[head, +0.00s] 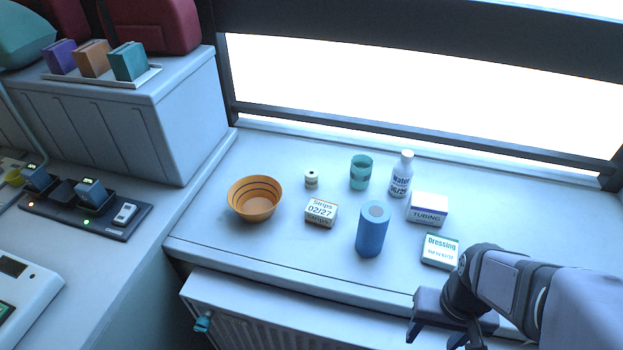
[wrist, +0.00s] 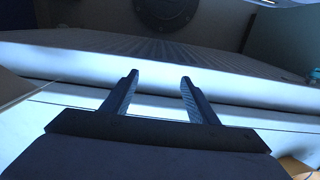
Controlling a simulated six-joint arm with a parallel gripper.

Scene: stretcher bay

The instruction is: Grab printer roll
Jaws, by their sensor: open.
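A small pale roll (head: 311,179) with a dark hole in its top stands upright on the counter, between the orange bowl and the teal cup; it looks like the printer roll. A larger blue roll (head: 372,228) with a pale core stands upright nearer the front. My gripper (head: 443,336) is at the counter's front edge at lower right, below the dressing box and well away from the small roll. In the wrist view my gripper (wrist: 159,78) has its two fingers apart with nothing between them. The small roll is not seen in the wrist view.
The front left of the counter is clear. A window frame (head: 420,151) runs behind.

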